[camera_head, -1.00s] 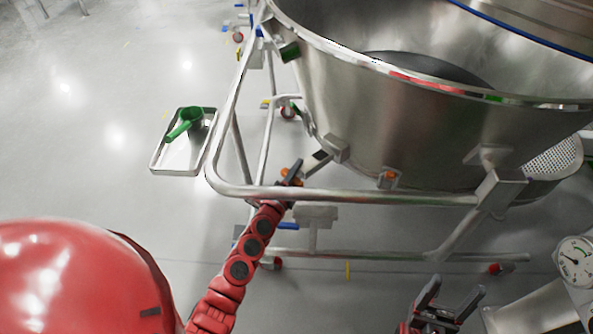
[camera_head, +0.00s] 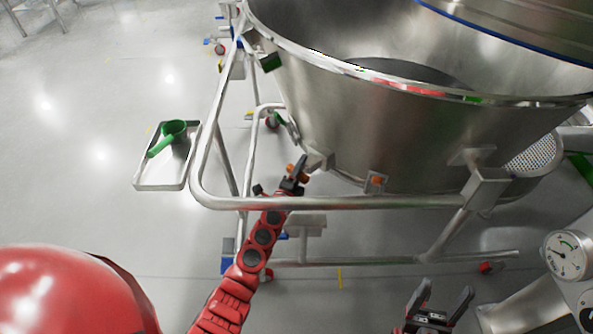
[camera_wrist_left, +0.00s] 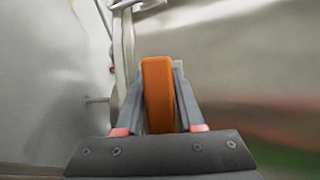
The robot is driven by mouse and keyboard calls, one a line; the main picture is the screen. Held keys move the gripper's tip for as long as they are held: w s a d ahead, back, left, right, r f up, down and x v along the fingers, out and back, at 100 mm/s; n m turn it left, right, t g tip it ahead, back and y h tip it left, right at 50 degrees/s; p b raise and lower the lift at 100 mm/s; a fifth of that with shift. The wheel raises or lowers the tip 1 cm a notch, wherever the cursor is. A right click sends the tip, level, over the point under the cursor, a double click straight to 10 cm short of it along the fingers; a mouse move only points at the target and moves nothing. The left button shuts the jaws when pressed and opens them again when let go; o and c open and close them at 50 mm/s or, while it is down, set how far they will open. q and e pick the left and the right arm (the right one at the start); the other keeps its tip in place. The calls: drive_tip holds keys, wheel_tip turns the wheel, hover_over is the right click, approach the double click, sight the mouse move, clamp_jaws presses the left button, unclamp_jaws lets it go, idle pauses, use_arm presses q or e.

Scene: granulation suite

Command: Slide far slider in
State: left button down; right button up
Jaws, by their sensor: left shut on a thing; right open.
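The far slider has an orange handle (camera_head: 304,179), seen at the bracket (camera_head: 319,161) on the side of the steel bowl (camera_head: 400,130). My left gripper (camera_head: 298,172) is shut on this handle, close against the bracket. The left wrist view shows the orange handle (camera_wrist_left: 158,95) upright between the two fingers. The slider's bar is mostly hidden by the bracket and gripper. A second slider with an orange part (camera_head: 376,180) sits further right on the bowl. My right gripper (camera_head: 440,300) is open and empty at the lower right.
A tubular steel frame rail (camera_head: 350,202) runs round the bowl, with my left arm crossing at it. A tray (camera_head: 150,182) with a green scoop (camera_head: 172,132) is at the left. A pressure gauge (camera_head: 565,256) stands near my right gripper.

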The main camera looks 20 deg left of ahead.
use_arm(q)
drive_tip(key=c, duration=0.6)
unclamp_jaws()
drive_tip(key=shift+s, duration=0.1)
drive_tip(key=s+a, duration=0.1)
drive_tip(key=s, duration=1.6)
drive_tip(key=shift+s+a+p, duration=0.15)
drive_tip(key=shift+a+p, duration=0.1)
drive_tip(key=shift+p, duration=0.05)
